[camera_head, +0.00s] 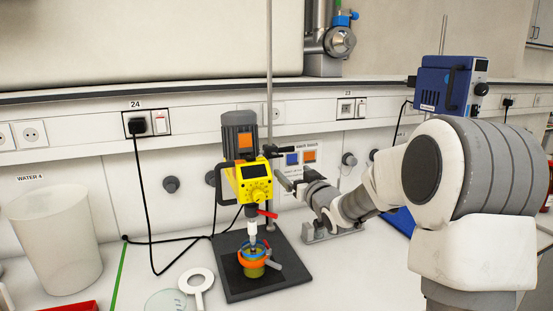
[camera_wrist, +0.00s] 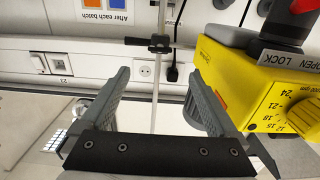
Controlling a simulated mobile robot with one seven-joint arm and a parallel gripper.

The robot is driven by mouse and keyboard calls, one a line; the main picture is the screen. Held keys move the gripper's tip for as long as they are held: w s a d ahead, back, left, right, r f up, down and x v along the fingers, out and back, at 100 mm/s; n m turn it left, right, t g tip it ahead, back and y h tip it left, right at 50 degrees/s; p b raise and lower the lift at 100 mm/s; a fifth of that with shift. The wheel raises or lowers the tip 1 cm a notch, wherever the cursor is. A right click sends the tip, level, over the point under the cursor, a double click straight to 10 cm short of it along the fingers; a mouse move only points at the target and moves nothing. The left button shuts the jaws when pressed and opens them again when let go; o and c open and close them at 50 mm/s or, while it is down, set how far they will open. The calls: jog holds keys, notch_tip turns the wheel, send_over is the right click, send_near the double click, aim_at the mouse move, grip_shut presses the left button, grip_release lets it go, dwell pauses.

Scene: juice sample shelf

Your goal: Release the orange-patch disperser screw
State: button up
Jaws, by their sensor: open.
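The disperser (camera_head: 254,183) has a yellow body with a dark display and a grey motor bearing an orange patch (camera_head: 245,140). It hangs on an upright rod (camera_head: 269,80). A black clamp with a screw handle (camera_head: 280,151) sits on the rod. The clamp (camera_wrist: 160,45) shows beyond my fingertips in the upside-down wrist view. The yellow body (camera_wrist: 240,75) is right of my fingers there. A red lever (camera_head: 267,213) lies under the body, by an "OPEN LOCK" label (camera_wrist: 290,60). My gripper (camera_head: 291,183) is open and empty, right of the disperser (camera_wrist: 157,75).
A cup with coloured rings (camera_head: 252,264) stands under the shaft on the dark base plate (camera_head: 290,268). A white bucket (camera_head: 55,240) is at left, a ring-handled white tool (camera_head: 197,283) in front. A blue device (camera_head: 452,82) stands behind my arm. Black cables hang along the wall.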

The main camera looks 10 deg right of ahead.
aim_at(277, 157)
jog(key=w+a, duration=0.1)
jog(key=w, duration=0.3)
jog(key=w+p, duration=0.1)
jog(key=w, duration=0.3)
jog(key=w+a, duration=0.1)
jog(key=w, duration=0.4)
jog(key=shift+a+p, duration=0.35)
jog(key=c, duration=1.4)
jog(key=shift+f+n+b, duration=0.1)
jog(key=shift+n+b, duration=0.2)
jog(key=shift+b, duration=0.3)
jog(key=shift+n+b, duration=6.6)
jog(key=shift+n, duration=2.1)
